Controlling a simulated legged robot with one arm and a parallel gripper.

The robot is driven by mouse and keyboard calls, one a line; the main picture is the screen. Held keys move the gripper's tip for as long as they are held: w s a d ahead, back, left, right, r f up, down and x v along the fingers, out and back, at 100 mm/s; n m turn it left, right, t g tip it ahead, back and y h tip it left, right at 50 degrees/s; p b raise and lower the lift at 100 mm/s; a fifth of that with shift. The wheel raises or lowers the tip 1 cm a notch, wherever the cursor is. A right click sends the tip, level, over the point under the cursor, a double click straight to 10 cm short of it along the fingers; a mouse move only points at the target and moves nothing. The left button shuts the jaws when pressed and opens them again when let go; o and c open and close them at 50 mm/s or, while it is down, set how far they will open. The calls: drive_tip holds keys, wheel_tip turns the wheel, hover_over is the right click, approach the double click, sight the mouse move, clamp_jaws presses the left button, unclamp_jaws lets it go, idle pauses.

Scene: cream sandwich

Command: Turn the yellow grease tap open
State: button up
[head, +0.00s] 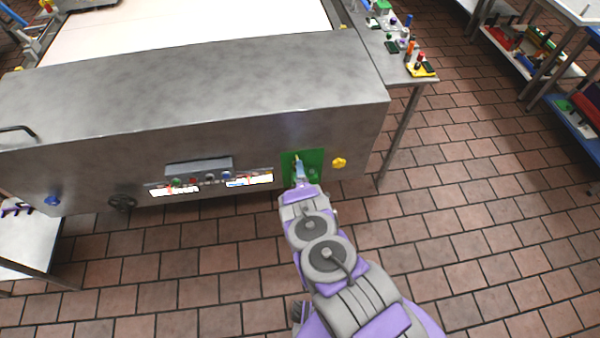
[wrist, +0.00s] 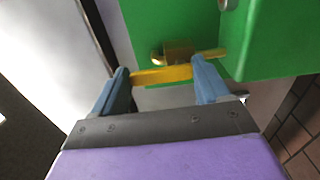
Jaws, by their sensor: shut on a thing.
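The yellow grease tap (wrist: 165,75) is a flat yellow lever with a brass body (wrist: 178,50), set in front of a green panel (head: 314,170) on the machine's front. In the wrist view the lever runs sideways, tilted slightly up to the right. My gripper (wrist: 160,82) has its two blue fingers at the lever, one toward each end, and is shut on it. In the head view my gripper (head: 299,174) reaches up to the green panel and hides most of the tap.
A yellow star knob (head: 339,163) sits just right of the green panel. Left of it is a control strip (head: 210,180) with buttons and lit displays. A side table (head: 385,50) with small items stands at the machine's right end.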

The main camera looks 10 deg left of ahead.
drive_tip(key=shift+s+a+f, duration=0.15)
drive_tip(key=o, duration=1)
drive_tip(key=shift+a, duration=0.1)
drive_tip(key=shift+o, duration=0.2)
drive_tip(key=b+v, duration=0.4)
drive_tip(key=v, duration=1.3)
drive_tip(key=shift+s, duration=0.1)
